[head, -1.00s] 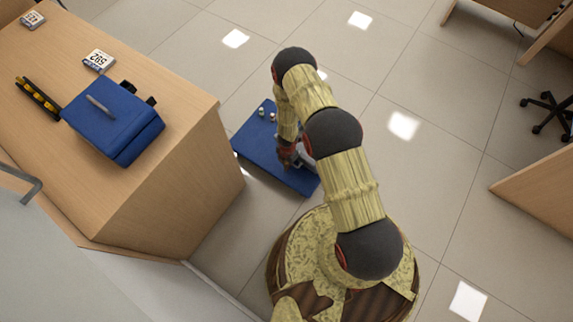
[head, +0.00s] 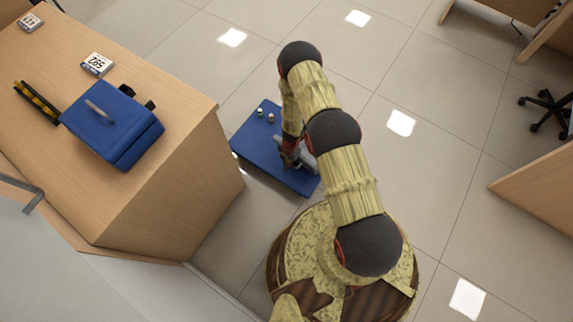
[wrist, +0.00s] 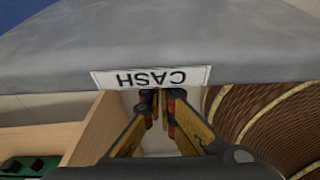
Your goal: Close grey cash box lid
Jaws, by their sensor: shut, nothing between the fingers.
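The grey cash box (wrist: 150,45) fills the upper part of the wrist view as a broad grey surface. A white label (wrist: 150,77) reading CASH upside down sits along its near edge. In the head view, a grey patch (head: 306,157) shows beside my wrist above the blue platform, mostly hidden by my arm. My gripper (wrist: 160,96) is shut and empty, its fingertips at the label's lower edge; I cannot tell whether they touch. The lid's angle cannot be told from these views.
The blue platform (head: 255,150) carries two small pale items (head: 265,115). A wooden counter (head: 190,130) stands close on the left, bearing a blue case (head: 110,125) and a black-and-yellow tool (head: 36,102). Tiled floor (head: 420,175) is open to the right.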

